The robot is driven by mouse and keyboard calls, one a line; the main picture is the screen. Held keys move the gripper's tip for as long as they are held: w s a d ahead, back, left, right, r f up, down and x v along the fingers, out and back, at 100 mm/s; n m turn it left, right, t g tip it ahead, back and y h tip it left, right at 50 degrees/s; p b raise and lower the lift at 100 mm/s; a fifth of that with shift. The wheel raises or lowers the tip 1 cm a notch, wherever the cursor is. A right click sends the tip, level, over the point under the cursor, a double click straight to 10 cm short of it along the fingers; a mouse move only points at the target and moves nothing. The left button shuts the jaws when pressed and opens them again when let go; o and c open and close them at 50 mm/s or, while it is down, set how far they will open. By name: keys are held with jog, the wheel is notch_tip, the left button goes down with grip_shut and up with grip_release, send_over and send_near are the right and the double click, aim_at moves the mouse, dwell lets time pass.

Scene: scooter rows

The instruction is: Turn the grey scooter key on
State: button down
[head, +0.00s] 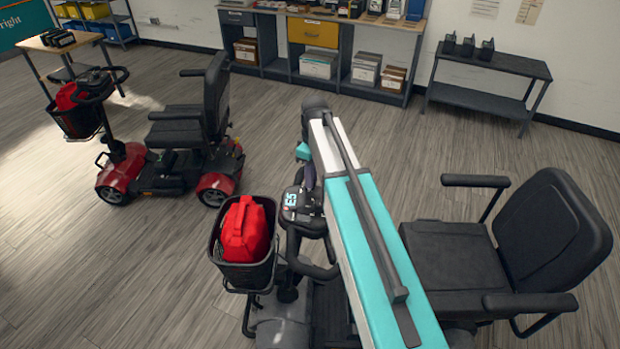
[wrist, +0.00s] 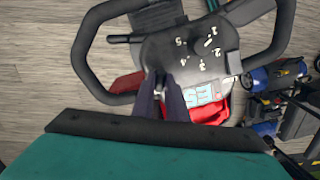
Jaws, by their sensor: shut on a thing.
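The grey scooter (head: 275,333) stands at the front centre of the head view, its black seat (head: 450,257) to the right. Its dark control console (head: 294,207) carries a lit cyan display and sits just left of my arm. In the wrist view the console (wrist: 190,50) shows a dial ring with white numbers, and the display (wrist: 201,95) is partly covered by my fingers. My gripper (wrist: 160,80) reaches down to the console's edge, fingers close together and shut on the key. The key itself is hidden between the fingertips, so its turn angle cannot be told.
A black basket (head: 235,275) with a red can (head: 244,228) hangs left of the console. Handlebar loops (wrist: 272,45) flank the console. A red scooter (head: 165,180) stands at the left. A workbench (head: 335,35) and low shelf (head: 485,66) line the wall. Floor between is clear.

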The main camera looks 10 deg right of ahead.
jog(key=shift+w+d+r+m, duration=0.1)
jog(key=shift+w+d+m, duration=0.05)
jog(key=shift+m, duration=0.45)
jog(key=c, duration=1.8)
grip_release()
jog(key=shift+o, duration=0.2)
notch_tip(320, 180, up, 14)
jog(key=b, duration=0.4)
jog(key=shift+w+d, duration=0.3)
jog(key=shift+f, duration=0.2)
